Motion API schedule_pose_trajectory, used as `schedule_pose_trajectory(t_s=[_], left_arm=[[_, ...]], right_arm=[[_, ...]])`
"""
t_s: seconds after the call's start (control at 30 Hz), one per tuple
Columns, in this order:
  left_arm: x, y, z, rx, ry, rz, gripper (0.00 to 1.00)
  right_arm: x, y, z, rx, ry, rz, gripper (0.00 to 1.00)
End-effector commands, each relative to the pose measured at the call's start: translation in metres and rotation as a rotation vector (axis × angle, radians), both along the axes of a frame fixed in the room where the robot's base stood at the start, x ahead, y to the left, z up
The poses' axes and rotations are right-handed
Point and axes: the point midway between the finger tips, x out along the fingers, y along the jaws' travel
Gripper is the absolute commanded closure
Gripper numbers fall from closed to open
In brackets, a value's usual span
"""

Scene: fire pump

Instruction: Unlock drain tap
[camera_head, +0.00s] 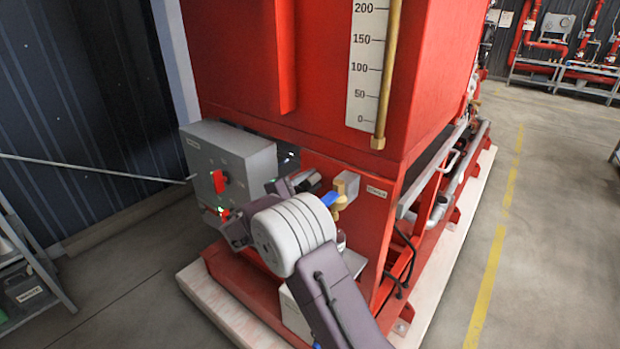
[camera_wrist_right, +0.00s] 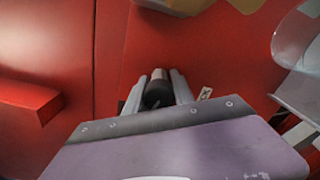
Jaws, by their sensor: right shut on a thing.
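The drain tap, a brass valve (camera_head: 341,203) with a blue lever (camera_head: 330,198), sits on the red lower frame in the head view. A brass and grey block (camera_head: 346,184) is just above it. My right gripper (camera_head: 312,181) is just left of the tap, partly hidden by my own arm. In the right wrist view its fingers (camera_wrist_right: 158,92) are shut on a dark rounded piece (camera_wrist_right: 157,95), in front of a red surface. I cannot tell exactly what this piece is. My left gripper is not in view.
A grey control box (camera_head: 230,165) with a red switch (camera_head: 219,181) stands left of my right arm. The red tank (camera_head: 310,60) with a level scale (camera_head: 367,65) rises above. A shelf (camera_head: 30,265) is far left. Floor right of the white base is clear.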

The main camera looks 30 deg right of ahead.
Motion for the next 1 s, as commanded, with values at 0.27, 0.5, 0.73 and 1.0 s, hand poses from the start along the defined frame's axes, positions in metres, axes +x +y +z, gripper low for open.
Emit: schedule_pose_trajectory(t_s=[0.27,0.5,0.73,1.0], left_arm=[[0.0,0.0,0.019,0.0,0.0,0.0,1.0],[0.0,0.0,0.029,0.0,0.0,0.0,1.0],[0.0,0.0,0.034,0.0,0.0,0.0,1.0],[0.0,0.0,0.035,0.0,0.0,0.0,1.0]], right_arm=[[-0.001,0.0,0.0,-0.086,0.219,0.0,1.0],[-0.001,0.0,-0.001,-0.141,0.352,0.0,1.0],[-0.002,0.0,-0.003,-0.172,0.424,0.0,1.0],[-0.002,0.0,-0.004,-0.183,0.45,0.0,1.0]])
